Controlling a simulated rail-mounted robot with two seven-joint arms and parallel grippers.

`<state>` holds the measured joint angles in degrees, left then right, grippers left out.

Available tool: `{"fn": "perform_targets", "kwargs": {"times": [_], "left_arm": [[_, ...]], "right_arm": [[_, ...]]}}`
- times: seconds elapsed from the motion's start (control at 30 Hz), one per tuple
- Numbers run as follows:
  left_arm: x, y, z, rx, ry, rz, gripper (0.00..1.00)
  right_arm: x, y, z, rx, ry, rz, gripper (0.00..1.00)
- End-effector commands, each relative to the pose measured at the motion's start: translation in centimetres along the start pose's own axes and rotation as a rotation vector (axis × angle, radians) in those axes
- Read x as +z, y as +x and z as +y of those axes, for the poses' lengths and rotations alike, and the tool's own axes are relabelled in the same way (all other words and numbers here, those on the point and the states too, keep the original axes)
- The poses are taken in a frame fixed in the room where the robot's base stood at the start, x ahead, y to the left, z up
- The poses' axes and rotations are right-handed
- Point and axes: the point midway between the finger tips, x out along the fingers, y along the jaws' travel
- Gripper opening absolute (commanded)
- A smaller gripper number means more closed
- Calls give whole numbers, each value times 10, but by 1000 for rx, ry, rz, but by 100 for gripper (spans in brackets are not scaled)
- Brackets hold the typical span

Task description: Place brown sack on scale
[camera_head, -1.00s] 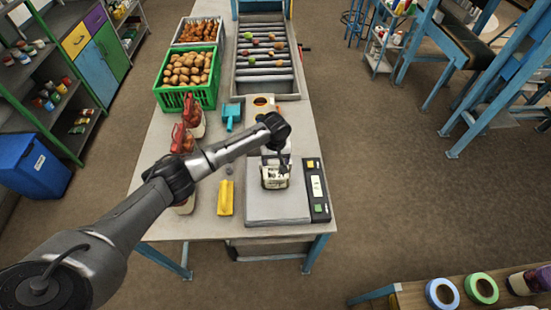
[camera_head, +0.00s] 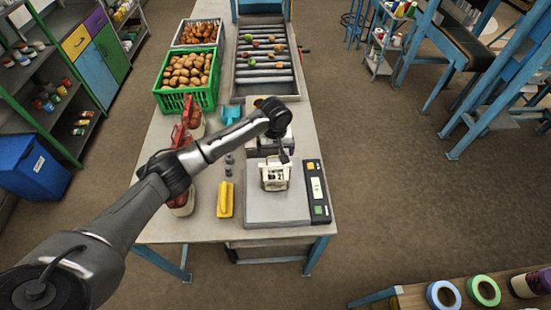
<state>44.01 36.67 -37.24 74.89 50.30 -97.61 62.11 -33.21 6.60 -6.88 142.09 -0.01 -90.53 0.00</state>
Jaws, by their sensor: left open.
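The scale (camera_head: 277,211) has a flat grey plate and a dark side panel with yellow and green buttons, at the front right of the table. A small cream sack with dark print (camera_head: 274,176) stands upright on the back part of the plate. It is the only sack at the scale, and I see little brown on it. My left gripper (camera_head: 284,160) is open, small and dark, at the sack's top. I cannot tell whether its fingers touch the sack. My right gripper is out of view.
Red-topped bags (camera_head: 192,115) stand along the table's left side, partly behind my arm. A yellow tool (camera_head: 225,199) lies left of the scale. Behind are a green crate of potatoes (camera_head: 188,72) and a roller conveyor (camera_head: 264,65). The front of the plate is clear.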

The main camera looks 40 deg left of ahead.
Motion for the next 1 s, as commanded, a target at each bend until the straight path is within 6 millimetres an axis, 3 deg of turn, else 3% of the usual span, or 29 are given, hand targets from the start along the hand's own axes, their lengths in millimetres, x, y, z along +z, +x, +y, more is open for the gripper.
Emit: {"fn": "perform_targets", "kwargs": {"times": [0.3,0.67,0.83,1.0], "left_arm": [[0,-48,0,1,0,0,95],[1,-62,0,0,4,-1,95],[30,-30,8,4,112,0,95],[108,34,14,47,368,17,95]], "right_arm": [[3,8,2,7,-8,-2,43],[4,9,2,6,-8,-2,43],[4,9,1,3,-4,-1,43],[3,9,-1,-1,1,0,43]]}}
